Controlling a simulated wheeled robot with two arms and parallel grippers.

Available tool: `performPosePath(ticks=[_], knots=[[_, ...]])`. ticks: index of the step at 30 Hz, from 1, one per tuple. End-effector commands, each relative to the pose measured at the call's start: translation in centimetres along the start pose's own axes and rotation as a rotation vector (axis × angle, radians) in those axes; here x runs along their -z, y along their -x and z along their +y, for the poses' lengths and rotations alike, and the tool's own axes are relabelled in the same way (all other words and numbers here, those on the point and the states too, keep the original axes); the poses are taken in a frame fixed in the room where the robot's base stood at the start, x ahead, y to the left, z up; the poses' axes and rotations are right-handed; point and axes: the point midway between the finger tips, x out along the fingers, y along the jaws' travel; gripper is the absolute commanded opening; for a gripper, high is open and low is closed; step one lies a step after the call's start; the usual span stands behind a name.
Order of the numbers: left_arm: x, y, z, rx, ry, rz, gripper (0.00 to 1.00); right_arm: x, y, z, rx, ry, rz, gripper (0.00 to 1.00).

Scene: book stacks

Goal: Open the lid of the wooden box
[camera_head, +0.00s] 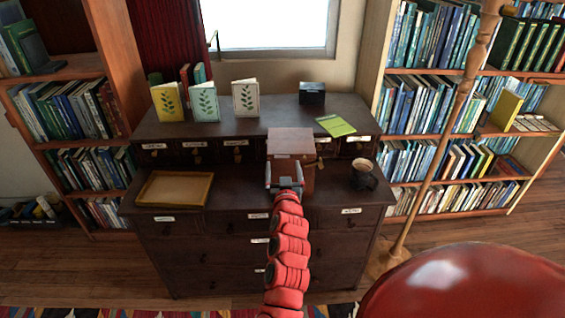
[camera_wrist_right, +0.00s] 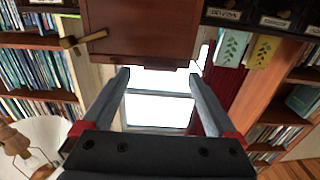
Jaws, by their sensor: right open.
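The wooden box (camera_head: 291,160) is reddish brown and stands in the middle of the dark wooden desk, with its lid (camera_head: 291,141) down. A brass crank handle sticks out at its side; it shows in the right wrist view (camera_wrist_right: 83,40). There the box (camera_wrist_right: 140,28) fills the top of the upside-down picture, with a small dark lip at its edge. My right gripper (camera_head: 285,177) is open in front of the box. Its two fingertips (camera_wrist_right: 160,74) lie near the lip edge, with nothing between them; I cannot tell if they touch. My left gripper is not in view.
On the desk a wooden tray (camera_head: 148,188) lies left and a dark mug (camera_head: 364,177) stands right of the box. A green booklet (camera_head: 335,126), black box (camera_head: 312,94) and several leaf-print cards (camera_head: 246,98) sit on the upper shelf. A lamp pole (camera_head: 439,140) and red chair (camera_head: 470,285) are right.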

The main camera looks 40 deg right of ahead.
Motion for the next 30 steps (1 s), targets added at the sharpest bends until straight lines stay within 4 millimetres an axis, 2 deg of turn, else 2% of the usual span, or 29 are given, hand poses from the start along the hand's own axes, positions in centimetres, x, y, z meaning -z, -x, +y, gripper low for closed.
performPosePath(ticks=[3, 7, 18, 30], knots=[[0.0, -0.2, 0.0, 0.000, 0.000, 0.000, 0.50, 0.2, -1.5, 0.0, -0.002, -0.001, 0.002, 0.93], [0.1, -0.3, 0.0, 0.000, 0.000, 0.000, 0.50, 0.1, -2.3, 0.0, -0.001, 0.000, 0.001, 0.93], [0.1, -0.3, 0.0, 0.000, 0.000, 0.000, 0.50, 0.0, -2.7, -0.1, 0.000, 0.000, 0.001, 0.93], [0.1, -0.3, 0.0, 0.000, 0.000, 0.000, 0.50, 0.0, -2.7, 0.0, 0.000, 0.000, 0.001, 0.21]])
